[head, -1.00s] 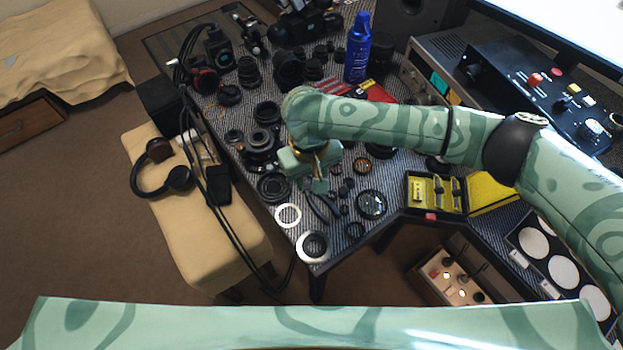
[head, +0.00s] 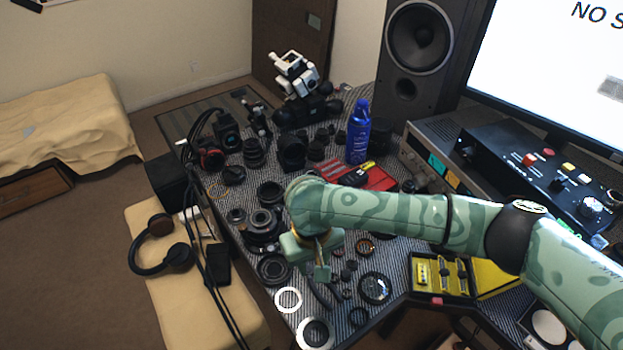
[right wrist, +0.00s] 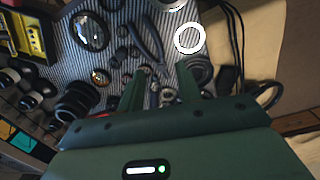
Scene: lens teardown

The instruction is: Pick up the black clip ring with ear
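Several small dark rings and parts lie on the striped mat, and I cannot tell for sure which is the black clip ring with ear. One thin black ring (head: 359,316) lies near the table's front edge. My right gripper (head: 322,273) points down over the table among the small parts. In the right wrist view its two fingers (right wrist: 161,80) stand apart, with small dark parts on the mat seen between and beyond them. I see nothing held. The clip ring's ear is too small to make out. My left gripper is out of view.
Dark pliers (right wrist: 148,38), a white ring (head: 288,299), a silver-faced ring (head: 315,333) and a glass lens (head: 375,288) lie close by. A yellow-lined case (head: 441,274) is at right. A blue spray can (head: 358,132) stands farther back. Lens parts crowd the left side.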

